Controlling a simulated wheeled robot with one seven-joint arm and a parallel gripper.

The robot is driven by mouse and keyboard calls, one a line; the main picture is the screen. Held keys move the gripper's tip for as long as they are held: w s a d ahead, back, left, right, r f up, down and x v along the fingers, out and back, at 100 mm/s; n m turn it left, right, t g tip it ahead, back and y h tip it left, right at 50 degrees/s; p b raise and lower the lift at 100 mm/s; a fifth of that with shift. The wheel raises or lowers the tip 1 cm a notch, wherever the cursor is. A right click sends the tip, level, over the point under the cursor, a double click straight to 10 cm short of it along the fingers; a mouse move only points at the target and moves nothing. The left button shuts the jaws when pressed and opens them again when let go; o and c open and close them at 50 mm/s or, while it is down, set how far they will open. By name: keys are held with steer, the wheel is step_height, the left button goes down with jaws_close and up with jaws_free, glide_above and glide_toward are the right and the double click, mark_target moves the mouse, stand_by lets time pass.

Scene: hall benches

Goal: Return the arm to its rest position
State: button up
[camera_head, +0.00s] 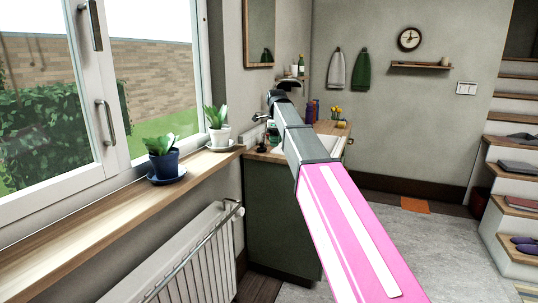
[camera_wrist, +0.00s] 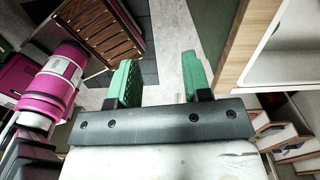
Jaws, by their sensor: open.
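My arm, pink and white with grey links, reaches from the lower right of the head view towards the counter by the window. Its far end is near the wall above the sink counter (camera_head: 266,157); the fingers cannot be made out there. In the wrist view my gripper (camera_wrist: 160,76) shows two green fingers wide apart. Nothing is between them, and grey floor shows in the gap. The gripper is open and empty.
Potted plants in a blue pot (camera_head: 163,165) and a white pot (camera_head: 219,136) stand on the windowsill (camera_head: 105,222), left of my arm. A radiator (camera_head: 190,262) is below. Stairs (camera_head: 513,190) are at the right.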

steer(key=s+d+f+n, duration=0.5)
steer(key=s+f+n, duration=0.2)
steer(key=f, duration=0.6)
steer(key=s+d+f+n, duration=0.5)
steer(key=s+f+n, duration=0.2)
steer(key=s+f, duration=0.5)
steer(key=s+d+f+n, duration=0.6)
steer(key=s+f, duration=0.3)
steer(key=f, duration=0.6)
steer(key=shift+s+f+n, duration=0.3)
steer(key=shift+f+n, duration=0.1)
steer(key=shift+n, duration=0.2)
